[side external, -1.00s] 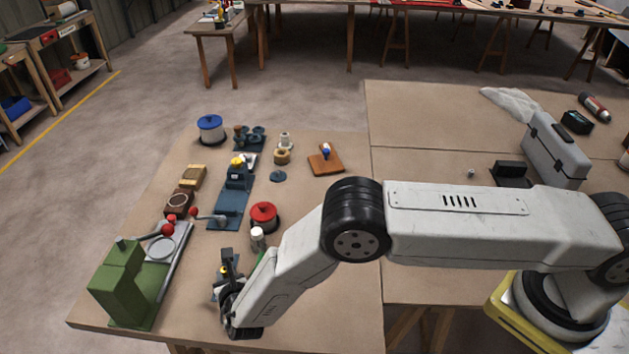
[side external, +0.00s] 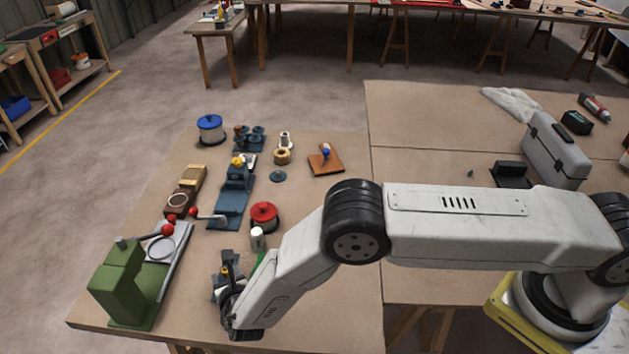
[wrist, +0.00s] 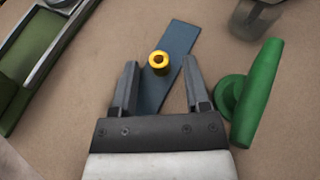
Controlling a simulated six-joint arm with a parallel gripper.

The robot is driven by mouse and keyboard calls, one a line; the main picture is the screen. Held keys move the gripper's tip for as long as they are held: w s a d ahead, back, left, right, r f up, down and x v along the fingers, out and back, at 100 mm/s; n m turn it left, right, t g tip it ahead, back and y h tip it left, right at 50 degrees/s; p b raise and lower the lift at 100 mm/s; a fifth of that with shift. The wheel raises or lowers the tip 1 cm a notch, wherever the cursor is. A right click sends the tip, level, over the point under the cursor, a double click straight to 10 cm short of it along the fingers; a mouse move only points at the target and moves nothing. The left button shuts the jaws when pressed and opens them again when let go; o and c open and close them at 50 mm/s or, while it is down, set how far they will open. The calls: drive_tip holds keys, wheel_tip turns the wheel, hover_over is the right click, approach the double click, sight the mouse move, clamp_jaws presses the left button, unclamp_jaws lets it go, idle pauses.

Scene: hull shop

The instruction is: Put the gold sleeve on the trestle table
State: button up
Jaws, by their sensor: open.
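The gold sleeve (wrist: 158,63) is a short ring with a dark bore, seen from above in the wrist view. It stands on a flat blue-grey bar (wrist: 173,60). My gripper (wrist: 161,70) is open, with one finger on each side of the bar and the sleeve in the gap, slightly beyond the fingertips' middle. I cannot tell its height above the sleeve. In the side view my gripper (side external: 226,268) is low over the near left of the brown-topped table (side external: 330,310) and largely hides the sleeve.
A green handle-like object (wrist: 256,92) lies close to the right finger. A green machine (side external: 122,285) stands left of my gripper. A white-capped bottle (side external: 257,238) and a red-topped spool (side external: 264,214) stand behind. Bare table lies to the right.

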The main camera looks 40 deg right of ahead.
drive_tip(key=shift+v, duration=3.8)
drive_tip(key=shift+d+f, duration=0.1)
